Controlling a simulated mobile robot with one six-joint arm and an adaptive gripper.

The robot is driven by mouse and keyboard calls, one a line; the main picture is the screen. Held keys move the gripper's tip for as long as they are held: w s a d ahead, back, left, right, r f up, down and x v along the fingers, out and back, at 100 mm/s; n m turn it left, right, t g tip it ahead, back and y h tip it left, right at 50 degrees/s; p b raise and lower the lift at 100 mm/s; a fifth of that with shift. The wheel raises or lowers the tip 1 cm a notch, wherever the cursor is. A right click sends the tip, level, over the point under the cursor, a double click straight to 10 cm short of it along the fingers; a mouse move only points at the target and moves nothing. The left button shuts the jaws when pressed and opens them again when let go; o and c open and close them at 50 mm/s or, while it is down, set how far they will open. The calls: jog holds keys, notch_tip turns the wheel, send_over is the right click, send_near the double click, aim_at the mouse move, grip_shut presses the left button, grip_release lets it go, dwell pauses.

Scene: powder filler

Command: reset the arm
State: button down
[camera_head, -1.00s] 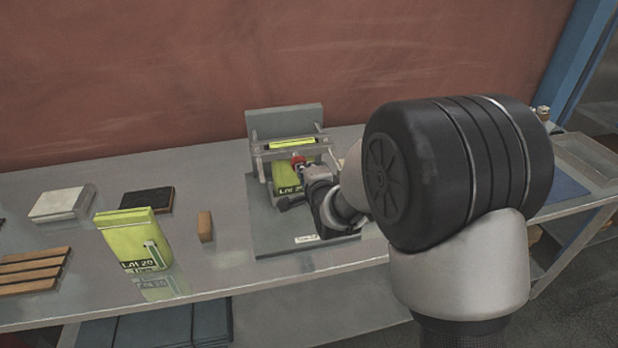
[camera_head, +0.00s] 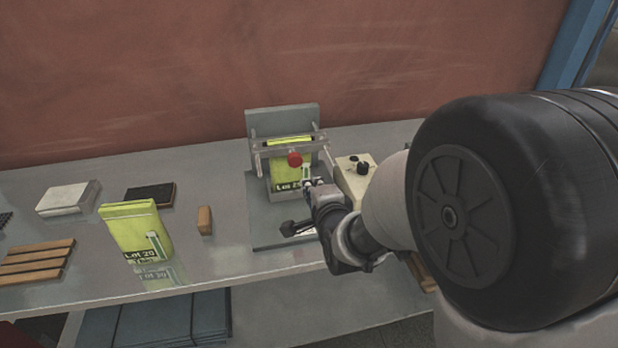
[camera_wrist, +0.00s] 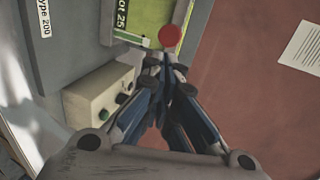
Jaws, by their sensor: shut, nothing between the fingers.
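My gripper (camera_head: 312,190) is shut and empty in front of the grey machine (camera_head: 283,121) at the middle of the bench. In the wrist view, its fingertips (camera_wrist: 165,62) meet just below a red knob (camera_wrist: 170,36) in the picture; I cannot tell whether they touch anything. The red knob (camera_head: 295,159) shows clearly in the head view on the machine's front bar. Behind it a yellow-green packet (camera_head: 285,171) with a lot label stands in the machine. My arm covers the right part of the bench.
A cream control box (camera_head: 355,178) with dark knobs stands close to the right of my gripper. On the left are a yellow-green packet (camera_head: 133,226), a small wooden block (camera_head: 205,220), a dark brush-like block (camera_head: 150,195), a white block (camera_head: 68,197) and a wooden rack (camera_head: 36,262).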

jog(key=s+d+r+n+g+h, duration=0.4)
jog(key=s+d+n, duration=0.4)
jog(key=s+d, duration=0.45)
jog(key=s+d+n+g, duration=0.1)
jog(key=s+n+g, duration=0.1)
jog(key=s, duration=0.8)
jog(key=s+d+n+g, duration=0.2)
jog(key=s+n+g, duration=0.1)
jog(key=s, duration=0.8)
jog(key=shift+d+n, duration=0.25)
jog(key=shift+n, duration=0.65)
